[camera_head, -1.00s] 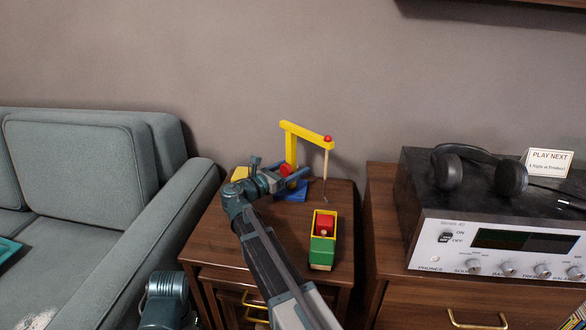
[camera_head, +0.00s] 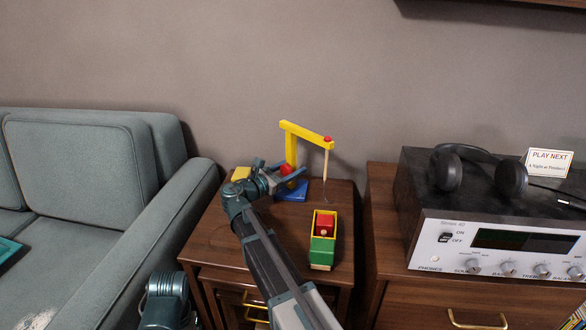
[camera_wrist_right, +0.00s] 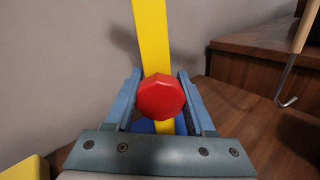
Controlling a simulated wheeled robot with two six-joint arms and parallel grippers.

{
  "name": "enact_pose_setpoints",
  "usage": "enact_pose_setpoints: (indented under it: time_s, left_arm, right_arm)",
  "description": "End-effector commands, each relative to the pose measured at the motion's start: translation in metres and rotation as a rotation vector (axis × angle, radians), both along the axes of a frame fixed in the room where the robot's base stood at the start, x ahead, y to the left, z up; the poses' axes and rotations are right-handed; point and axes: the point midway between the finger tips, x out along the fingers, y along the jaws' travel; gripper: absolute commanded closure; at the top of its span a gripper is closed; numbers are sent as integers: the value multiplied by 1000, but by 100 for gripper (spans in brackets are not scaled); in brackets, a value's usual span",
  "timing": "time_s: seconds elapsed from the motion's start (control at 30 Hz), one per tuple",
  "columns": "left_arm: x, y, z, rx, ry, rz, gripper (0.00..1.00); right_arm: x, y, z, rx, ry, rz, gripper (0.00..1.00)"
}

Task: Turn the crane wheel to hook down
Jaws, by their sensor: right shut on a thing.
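The toy crane has a yellow post and arm (camera_head: 306,134) on a blue base (camera_head: 292,191). Its red wheel (camera_head: 286,169) sits low on the post. In the right wrist view the red wheel (camera_wrist_right: 160,97) lies between the two blue fingers. My right gripper (camera_head: 284,175) is shut on the wheel; it also shows in the right wrist view (camera_wrist_right: 160,100). The hook (camera_head: 325,201) hangs on a pale line from the arm's tip, close to the table top; it also shows in the right wrist view (camera_wrist_right: 288,102). Part of my left arm shows at the bottom left, its gripper out of view.
A green and yellow toy truck (camera_head: 322,245) with a red load stands in front of the crane on the wooden side table (camera_head: 222,232). A yellow block (camera_head: 241,173) lies left of the crane. A grey sofa (camera_head: 90,190) and a stereo cabinet (camera_head: 470,294) flank the table.

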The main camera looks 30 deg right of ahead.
Motion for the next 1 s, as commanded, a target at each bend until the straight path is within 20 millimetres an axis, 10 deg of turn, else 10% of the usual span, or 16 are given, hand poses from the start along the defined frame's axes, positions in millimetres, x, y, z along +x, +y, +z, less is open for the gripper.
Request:
enact_pose_setpoints:
  time_s: [0.27,0.3,0.43,1.0]
  left_arm:
    - [0,0,0,0,0,0,18]
    - [0,0,0,0,0,0,18]
    - [0,0,0,0,0,0,18]
    - [0,0,0,0,0,0,18]
  right_arm:
    - [-1,0,0,4,-11,0,100]
    - [-1,0,0,4,-11,0,42]
    - [0,0,0,3,-10,0,19]
    - [-11,36,0,3,-9,5,18]
